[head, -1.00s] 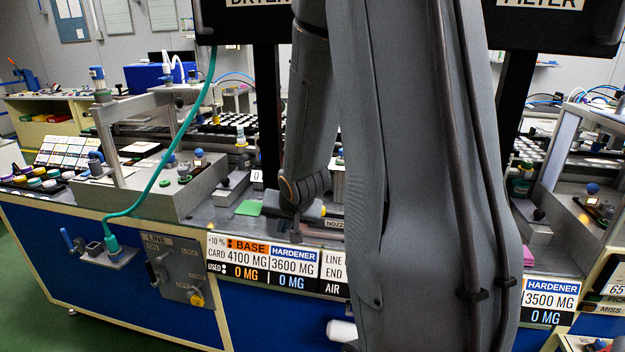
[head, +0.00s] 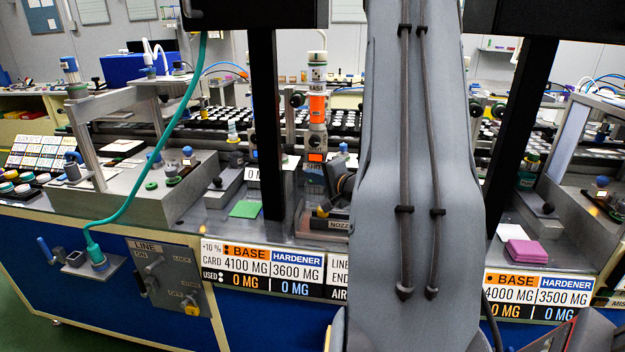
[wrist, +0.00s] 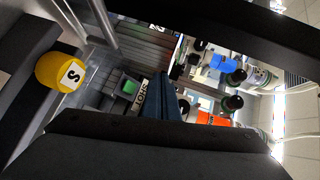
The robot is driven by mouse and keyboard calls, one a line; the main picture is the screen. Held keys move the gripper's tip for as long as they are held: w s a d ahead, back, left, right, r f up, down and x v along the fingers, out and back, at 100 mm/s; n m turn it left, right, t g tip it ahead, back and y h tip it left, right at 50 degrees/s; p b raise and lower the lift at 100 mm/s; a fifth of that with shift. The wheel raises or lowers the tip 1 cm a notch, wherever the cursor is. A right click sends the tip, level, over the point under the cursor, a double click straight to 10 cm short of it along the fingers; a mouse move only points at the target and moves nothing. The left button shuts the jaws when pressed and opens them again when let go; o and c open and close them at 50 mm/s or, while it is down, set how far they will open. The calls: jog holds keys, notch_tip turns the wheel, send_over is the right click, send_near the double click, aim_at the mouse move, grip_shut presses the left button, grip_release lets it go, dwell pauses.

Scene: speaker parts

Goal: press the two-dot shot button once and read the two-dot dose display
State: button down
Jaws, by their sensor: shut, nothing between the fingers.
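The two-dot BASE dispenser (head: 317,105), with an orange band, stands upright behind the front counter in the head view. The wrist view shows an orange-banded part (wrist: 213,118) at the right. My gripper (wrist: 167,97) is shut and empty, its dark blue fingers together in the wrist view. In the head view my arm mostly hides it, right of the dispenser.
A counter card (head: 262,268) reads BASE 4100 MG, HARDENER 3600 MG, used 0 MG each. A dark post (head: 265,120) stands left of the dispenser. A green pad (head: 245,209) lies on the counter. The wrist view shows a yellow knob (wrist: 60,72) marked S.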

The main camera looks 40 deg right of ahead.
jog(key=w+d+f+b, duration=0.1)
jog(key=d+f+b, duration=0.1)
jog(key=w+d+f+b, duration=0.1)
jog(key=w+f+b, duration=0.1)
jog(key=b, duration=0.1)
jog(key=shift+w+d, duration=0.2)
jog(key=shift+d, duration=0.2)
jog(key=shift+w+d+f, duration=0.5)
jog(key=shift+w+d, duration=0.15)
jog(key=shift+d, duration=0.15)
jog(key=shift+d+f, duration=0.1)
dwell(1.3)
jog(key=shift+w+d+f+p, duration=0.15)
jog(key=shift+w+p, duration=0.05)
jog(key=shift+p, duration=0.15)
jog(key=shift+w+d+f, duration=0.25)
jog(key=shift+d+f, duration=0.05)
jog(key=shift+d, duration=0.05)
dwell(0.8)
dwell(0.3)
jog(key=shift+s+a+r+p, duration=0.5)
jog(key=shift+a+r+p, duration=0.1)
jog(key=shift+p, duration=0.35)
